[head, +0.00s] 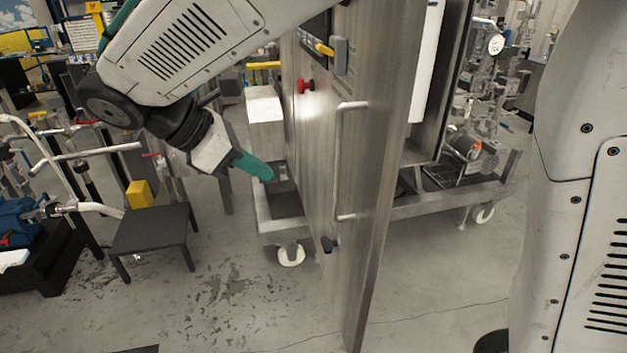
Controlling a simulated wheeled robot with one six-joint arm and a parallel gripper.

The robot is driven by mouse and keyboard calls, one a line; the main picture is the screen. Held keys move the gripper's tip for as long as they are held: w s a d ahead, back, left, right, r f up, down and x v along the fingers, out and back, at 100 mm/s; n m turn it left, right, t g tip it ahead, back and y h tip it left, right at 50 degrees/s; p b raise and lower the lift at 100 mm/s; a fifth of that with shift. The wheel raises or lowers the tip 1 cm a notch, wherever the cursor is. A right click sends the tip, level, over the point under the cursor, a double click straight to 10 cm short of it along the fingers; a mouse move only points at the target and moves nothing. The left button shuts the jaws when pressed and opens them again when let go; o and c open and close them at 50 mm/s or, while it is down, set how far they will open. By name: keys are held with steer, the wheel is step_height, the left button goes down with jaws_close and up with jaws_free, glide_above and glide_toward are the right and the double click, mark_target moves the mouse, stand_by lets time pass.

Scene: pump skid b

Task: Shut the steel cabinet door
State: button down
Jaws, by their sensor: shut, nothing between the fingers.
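The steel cabinet door (372,190) stands open in the middle of the head view, swung toward me and seen at a steep angle. Its outer face, with a long bar handle (339,165), faces left. The steel cabinet (450,75) shows its open side to the right behind the door, with a pale panel inside; the door hides part of it. My gripper (262,171), with teal fingers, is shut and empty. It is left of the door, on the handle side, and appears apart from it.
The cabinet stands on a wheeled steel frame (430,205). A dark low table (152,235) and a yellow block (139,194) are at left, near pipes and valves. A red knob (304,86) is on the steel front. Floor in front is mostly clear.

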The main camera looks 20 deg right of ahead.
steer(key=d+r+x, duration=0.2)
steer(key=x, duration=1)
steer(key=shift+w+d+f, duration=0.2)
steer(key=shift+w+f, duration=0.05)
steer(key=shift+w, duration=0.2)
